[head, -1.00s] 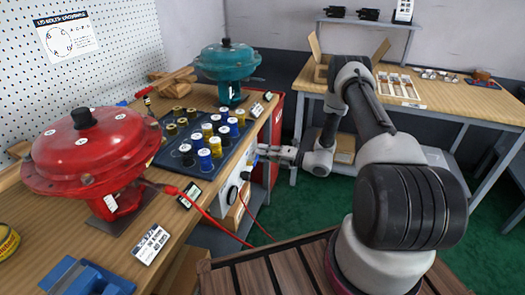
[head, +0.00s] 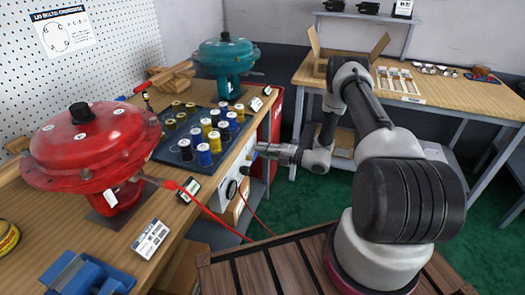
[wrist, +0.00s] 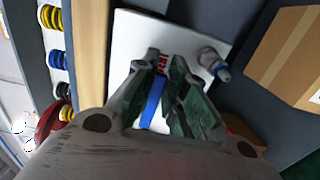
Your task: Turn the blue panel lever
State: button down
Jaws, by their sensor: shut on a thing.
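The blue panel lever (wrist: 152,104) shows in the wrist view as a blue strip between my gripper's fingers, over a white panel (wrist: 190,32). My gripper (wrist: 160,72) is shut on the lever, one finger on each side of it. Small red marking shows on the panel by the fingertips. In the head view my gripper (head: 264,151) reaches left to the white panel (head: 236,172) on the front side of the workbench. The lever is hidden there by the fingers.
A metal fitting with a bluish end (wrist: 214,63) sticks out of the panel beside my gripper. A cardboard box (wrist: 292,55) is beyond it. The red actuator (head: 95,145), teal actuator (head: 228,55) and a tray of spools (head: 170,153) stand on the bench. A red cable (head: 215,217) hangs in front.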

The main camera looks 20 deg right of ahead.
jog(key=c, duration=1.4)
grip_release()
jog(key=shift+c, duration=0.2)
jog(key=shift+s+d, duration=0.1)
jog(key=v, duration=1.2)
